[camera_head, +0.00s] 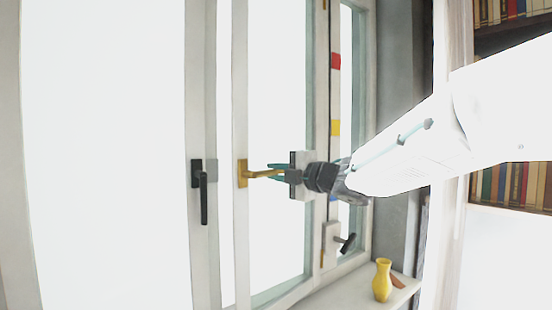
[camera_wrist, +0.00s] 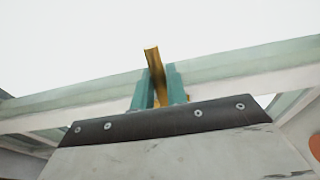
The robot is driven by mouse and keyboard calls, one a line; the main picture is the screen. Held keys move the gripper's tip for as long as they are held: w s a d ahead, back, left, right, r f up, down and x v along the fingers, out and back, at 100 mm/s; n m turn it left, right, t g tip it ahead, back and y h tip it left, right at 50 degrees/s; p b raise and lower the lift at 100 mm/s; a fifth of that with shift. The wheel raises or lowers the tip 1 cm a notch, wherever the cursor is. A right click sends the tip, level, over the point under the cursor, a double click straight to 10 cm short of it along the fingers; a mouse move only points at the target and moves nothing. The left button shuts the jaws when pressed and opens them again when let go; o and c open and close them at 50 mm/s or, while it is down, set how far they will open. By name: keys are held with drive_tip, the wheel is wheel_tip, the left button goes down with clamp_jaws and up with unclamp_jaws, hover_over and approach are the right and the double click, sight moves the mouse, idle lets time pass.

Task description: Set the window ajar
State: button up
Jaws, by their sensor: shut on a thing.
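The window has white frames with bright panes. A brass handle (camera_head: 242,174) sits on the upright of the middle sash (camera_head: 240,60), its lever level and pointing right. My gripper (camera_head: 277,171) reaches in from the right, its teal fingers shut around the lever. The wrist view shows the brass lever (camera_wrist: 153,60) between the two teal fingers (camera_wrist: 158,84), its end sticking out past them. A black handle (camera_head: 204,200) hangs down on the frame just left of the brass one. I cannot tell whether the sash stands off its frame.
A yellow vase (camera_head: 382,281) and a small brown piece (camera_head: 398,282) stand on the sill (camera_head: 345,295) at lower right. Red (camera_head: 336,61) and yellow (camera_head: 335,127) tags mark the right frame, above a dark lever (camera_head: 347,243). Bookshelves (camera_head: 512,187) stand at far right.

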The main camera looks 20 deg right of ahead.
drive_tip(key=shift+s+d+n+g+y, duration=0.45)
drive_tip(key=shift+s+d+y, duration=0.25)
drive_tip(key=shift+s+d, duration=0.25)
drive_tip(key=shift+s, duration=0.1)
drive_tip(key=shift+s+d+n+g+y, duration=0.35)
drive_tip(key=shift+s+d+n+y, duration=0.25)
drive_tip(key=shift+s+d, duration=0.25)
drive_tip(key=o, duration=0.9)
drive_tip(key=shift+o, duration=0.2)
drive_tip(key=shift+s, duration=0.15)
drive_tip(key=v, duration=0.7)
drive_tip(key=shift+s+d, duration=0.25)
drive_tip(key=shift+s, duration=0.1)
